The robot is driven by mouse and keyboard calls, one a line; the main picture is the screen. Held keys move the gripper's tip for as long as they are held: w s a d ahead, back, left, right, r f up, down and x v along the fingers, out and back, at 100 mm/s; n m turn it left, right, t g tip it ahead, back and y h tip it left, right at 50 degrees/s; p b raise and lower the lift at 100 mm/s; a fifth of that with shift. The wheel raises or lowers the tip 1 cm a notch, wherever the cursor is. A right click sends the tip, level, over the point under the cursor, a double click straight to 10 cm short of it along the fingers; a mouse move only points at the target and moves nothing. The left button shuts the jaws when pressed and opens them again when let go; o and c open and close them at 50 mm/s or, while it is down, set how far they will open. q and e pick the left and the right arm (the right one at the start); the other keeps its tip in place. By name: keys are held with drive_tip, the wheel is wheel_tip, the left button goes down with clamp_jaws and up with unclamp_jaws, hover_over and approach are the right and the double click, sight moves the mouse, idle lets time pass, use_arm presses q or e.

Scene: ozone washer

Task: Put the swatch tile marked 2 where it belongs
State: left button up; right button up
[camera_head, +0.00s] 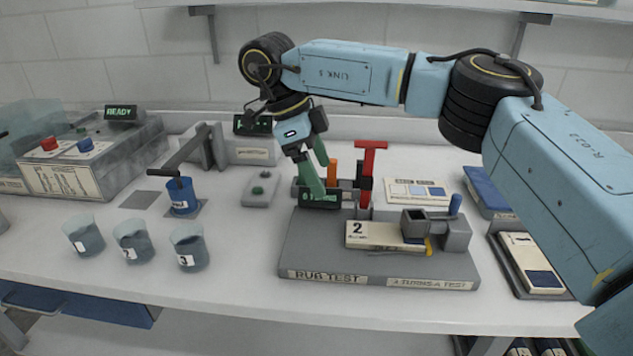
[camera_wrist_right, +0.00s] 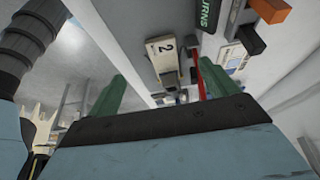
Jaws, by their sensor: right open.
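The swatch tile marked 2 (camera_head: 372,235) is a cream block lying flat on the grey rub test base (camera_head: 310,250). Its right end is under a grey clamp-like block (camera_head: 452,232). The tile also shows in the right wrist view (camera_wrist_right: 160,50). My right gripper (camera_head: 322,180), with green fingers, points down behind and left of the tile, near the red T-shaped handle (camera_head: 369,165). In the right wrist view the fingers (camera_wrist_right: 165,75) stand apart with nothing between them. The left gripper does not show.
Several grey cups (camera_head: 134,242) stand front left, near a blue cup (camera_head: 182,195) under a lever. A washer box with red and blue buttons (camera_head: 65,175) is at the left. A tray with a cream and blue tile (camera_head: 530,262) lies at the right. My right arm spans the upper right.

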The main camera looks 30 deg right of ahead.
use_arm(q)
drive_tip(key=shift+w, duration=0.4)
use_arm(e)
drive_tip(key=b, duration=0.2)
approach(347, 231)
drive_tip(key=x, duration=0.6)
drive_tip(key=shift+d+f, duration=0.1)
drive_tip(key=shift+f, duration=0.1)
drive_tip(key=shift+x, duration=0.8)
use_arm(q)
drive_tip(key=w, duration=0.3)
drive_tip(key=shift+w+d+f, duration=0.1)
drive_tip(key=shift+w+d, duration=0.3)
